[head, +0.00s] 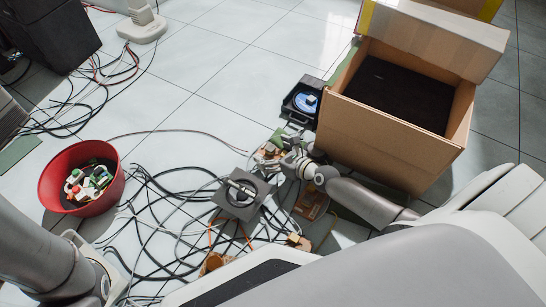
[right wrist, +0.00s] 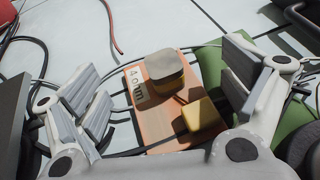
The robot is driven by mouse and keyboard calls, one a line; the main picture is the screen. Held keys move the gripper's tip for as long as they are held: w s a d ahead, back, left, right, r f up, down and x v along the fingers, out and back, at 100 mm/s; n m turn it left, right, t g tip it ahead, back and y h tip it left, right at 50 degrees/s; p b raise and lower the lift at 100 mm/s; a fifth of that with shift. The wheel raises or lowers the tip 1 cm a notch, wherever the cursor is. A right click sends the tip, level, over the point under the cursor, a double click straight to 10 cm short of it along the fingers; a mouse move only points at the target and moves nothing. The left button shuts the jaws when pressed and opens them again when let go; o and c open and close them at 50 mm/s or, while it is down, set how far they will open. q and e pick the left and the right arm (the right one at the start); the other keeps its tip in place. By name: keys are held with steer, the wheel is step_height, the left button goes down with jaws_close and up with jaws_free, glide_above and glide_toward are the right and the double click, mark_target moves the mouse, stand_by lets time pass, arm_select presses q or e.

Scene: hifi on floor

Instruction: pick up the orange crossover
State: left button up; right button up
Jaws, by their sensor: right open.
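The orange crossover (right wrist: 150,107) is a flat orange board with a "4 ohm" label, a grey-brown block and a yellow block on it, seen in the right wrist view. In the head view a small orange-brown patch of a board (head: 268,152) shows by the fingers, partly covered by them. My right gripper (right wrist: 170,92) is open, with one finger on each side of the board; I cannot tell whether they touch it. It also shows in the head view (head: 282,153), left of the cardboard box. My left arm enters at the lower left; its gripper is out of view.
A cardboard box (head: 385,150) with a dark speaker stands just right of my gripper. A black device with a blue disc (head: 306,102), a dark square part (head: 242,195) and other brown boards (head: 311,203) lie near. Cables cover the floor. A red bucket (head: 112,190) stands left.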

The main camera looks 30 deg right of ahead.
steer(key=shift+w, duration=0.15)
steer(key=c, duration=1.2)
steer(key=shift+c, duration=0.2)
